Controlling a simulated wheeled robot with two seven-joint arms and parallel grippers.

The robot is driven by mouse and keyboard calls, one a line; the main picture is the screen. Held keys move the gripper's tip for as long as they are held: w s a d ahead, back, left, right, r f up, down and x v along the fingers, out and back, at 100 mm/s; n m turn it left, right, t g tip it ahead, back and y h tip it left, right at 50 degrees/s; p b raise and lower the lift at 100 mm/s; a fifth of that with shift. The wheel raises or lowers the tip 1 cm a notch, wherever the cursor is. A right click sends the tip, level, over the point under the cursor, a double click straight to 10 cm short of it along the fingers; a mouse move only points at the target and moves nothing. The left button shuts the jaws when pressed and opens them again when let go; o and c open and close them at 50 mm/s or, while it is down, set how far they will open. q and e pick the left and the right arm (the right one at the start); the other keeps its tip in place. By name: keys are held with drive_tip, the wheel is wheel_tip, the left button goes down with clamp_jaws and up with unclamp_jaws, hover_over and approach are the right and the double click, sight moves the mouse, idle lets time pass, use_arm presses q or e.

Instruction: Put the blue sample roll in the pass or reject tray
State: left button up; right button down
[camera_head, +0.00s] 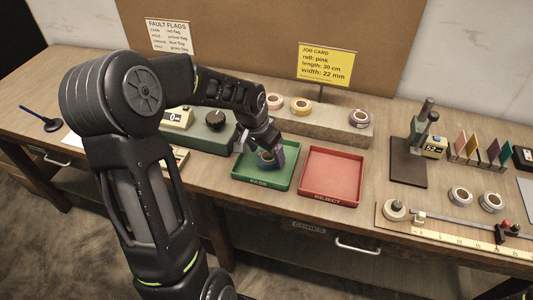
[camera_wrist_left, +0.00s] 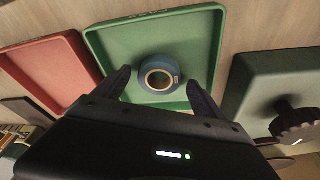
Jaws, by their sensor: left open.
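The blue sample roll (camera_wrist_left: 158,77) lies in the green PASS tray (camera_wrist_left: 112,38), with a pale core showing at its centre. My left gripper (camera_wrist_left: 158,84) is open, its two fingers apart on either side of the roll in the left wrist view. In the head view the left gripper (camera_head: 268,158) is over the green tray (camera_head: 252,181), and it partly covers the roll (camera_head: 266,158). The red REJECT tray (camera_head: 331,176) is empty and sits to the right of the green one. My right gripper does not show.
A grey shelf (camera_head: 325,124) behind the trays holds pink, yellow and purple rolls. A green device with a dark knob (camera_head: 215,119) stands left of the trays. A gauge stand (camera_head: 410,160), two grey rolls and a ruler (camera_head: 470,245) are to the right.

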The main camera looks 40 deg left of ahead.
use_arm(q)
drive_tip(key=v, duration=1.1)
drive_tip(key=shift+r, duration=0.15)
